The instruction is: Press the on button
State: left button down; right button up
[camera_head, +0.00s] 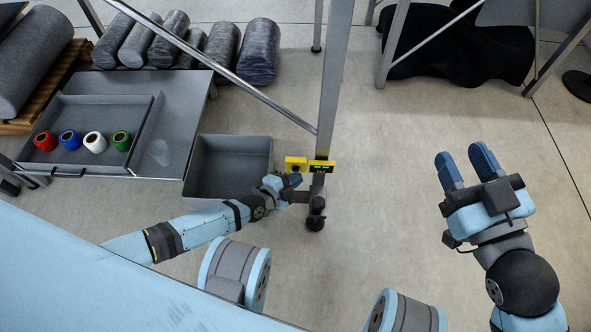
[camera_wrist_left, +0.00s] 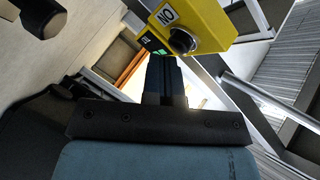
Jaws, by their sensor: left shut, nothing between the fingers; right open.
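A yellow control box (camera_head: 295,163) is mounted low on the grey upright post in the head view. In the left wrist view the yellow box (camera_wrist_left: 212,22) fills the top right, with a white label reading ON and a dark round button (camera_wrist_left: 182,41) on its face. A small green-lit patch shows beside the button. My left gripper (camera_head: 293,180) is shut and empty just in front of the box; its fingertips (camera_wrist_left: 163,62) lie close below the button in the wrist view. I cannot tell whether they touch. My right gripper (camera_head: 466,165) is open and empty over the floor.
A grey open bin (camera_head: 230,143) stands left of the post. A grey table (camera_head: 180,105) holds red, blue, white and green spools (camera_head: 95,142). Several grey rolls (camera_head: 170,40) lie behind it. A diagonal bar (camera_head: 215,68) meets the post. The floor between post and right gripper is clear.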

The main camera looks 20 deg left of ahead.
pick_arm(q)
jog(key=shift+w+a, duration=0.15)
jog(key=shift+w, duration=0.25)
dwell(0.6)
jog(key=shift+s, duration=0.15)
jog(key=shift+s+d+p, duration=0.25)
jog(key=shift+s+p, duration=0.35)
jog(key=shift+s, duration=0.15)
jog(key=shift+s, duration=0.1)
